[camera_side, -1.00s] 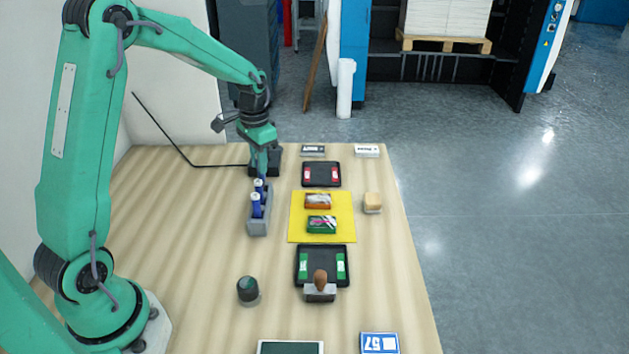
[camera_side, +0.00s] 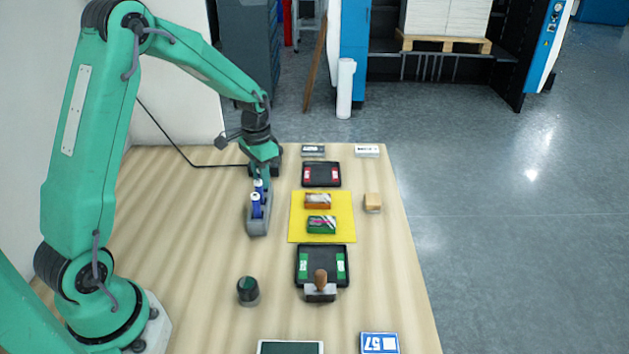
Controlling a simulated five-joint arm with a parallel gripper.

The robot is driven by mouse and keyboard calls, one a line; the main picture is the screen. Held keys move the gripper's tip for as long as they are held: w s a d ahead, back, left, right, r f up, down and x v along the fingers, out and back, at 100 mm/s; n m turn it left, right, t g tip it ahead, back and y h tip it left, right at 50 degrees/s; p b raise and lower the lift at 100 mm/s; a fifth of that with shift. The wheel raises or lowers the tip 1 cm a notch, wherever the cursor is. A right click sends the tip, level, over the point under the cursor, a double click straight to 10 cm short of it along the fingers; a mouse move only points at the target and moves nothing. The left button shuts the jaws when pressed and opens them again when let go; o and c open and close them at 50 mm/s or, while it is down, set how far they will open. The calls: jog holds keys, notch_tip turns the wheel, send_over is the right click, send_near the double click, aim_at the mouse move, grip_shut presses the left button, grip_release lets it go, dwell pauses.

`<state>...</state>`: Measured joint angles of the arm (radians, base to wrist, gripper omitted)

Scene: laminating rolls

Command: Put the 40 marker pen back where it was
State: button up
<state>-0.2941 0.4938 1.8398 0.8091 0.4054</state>
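A grey pen holder (camera_side: 258,226) stands left of the yellow mat on the wooden table. Two blue pens with pale tops stand upright in it: a near one (camera_side: 256,209) and a far one (camera_side: 259,187), partly hidden. I cannot read a number on either. My gripper (camera_side: 262,178) points down at the far end of the holder, right behind the far pen. Its fingers are too small and too covered to tell whether they are open or shut, or whether they touch or hold a pen.
A yellow mat (camera_side: 345,226) carries an orange-brown box (camera_side: 317,201) and a green box (camera_side: 321,224). Black trays (camera_side: 322,184) (camera_side: 321,253) lie beyond and before it. A wooden-handled stamp (camera_side: 320,291), dark round pot (camera_side: 248,291) and wooden block (camera_side: 373,202) stand nearby.

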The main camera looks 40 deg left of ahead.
jog(key=shift+o, duration=1.1)
notch_tip(320, 180, up, 12)
jog(key=shift+r, duration=0.2)
dwell(0.3)
jog(key=s+d+r+t, duration=0.3)
jog(key=s+d+r, duration=0.4)
jog(key=s+d, duration=0.15)
jog(key=s+d+n+t, duration=0.1)
jog(key=s+d, duration=0.3)
jog(key=s, duration=0.8)
jog(key=shift+s+d+f+t, duration=0.2)
jog(key=shift+d+f+t, duration=0.1)
jog(key=shift+t, duration=0.5)
